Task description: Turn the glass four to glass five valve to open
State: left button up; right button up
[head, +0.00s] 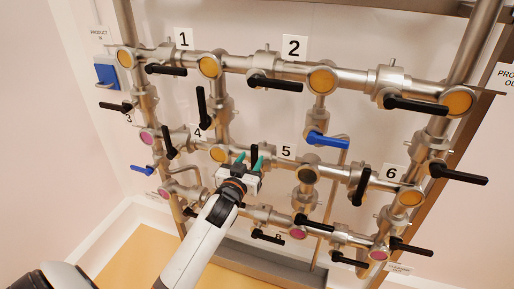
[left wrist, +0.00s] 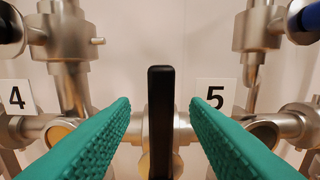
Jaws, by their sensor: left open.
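The valve between glass four and glass five has a black handle (head: 254,153). In the left wrist view the handle (left wrist: 160,120) stands upright, across the horizontal pipe. Glass four (head: 219,153) shows yellow and glass five (head: 308,173) shows dark. My left gripper (head: 250,161) is in front of this valve, open, with teal fingers. In the left wrist view the handle shows in the gap between the fingertips (left wrist: 160,103), with space on both sides. I cannot tell whether the tips reach past its front. My right gripper is not in view.
Another upright black handle (head: 169,142) is left of glass four. A blue handle (head: 328,140) sits above glass five, and a black handle (head: 361,186) is to its right. More pipes and handles lie below my left gripper. The number 5 label (left wrist: 216,95) is on the wall behind.

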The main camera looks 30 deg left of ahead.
aim_at(253, 156)
pick_arm(q)
jog(key=shift+p+x, duration=0.4)
jog(key=shift+x, duration=2.35)
grip_shut()
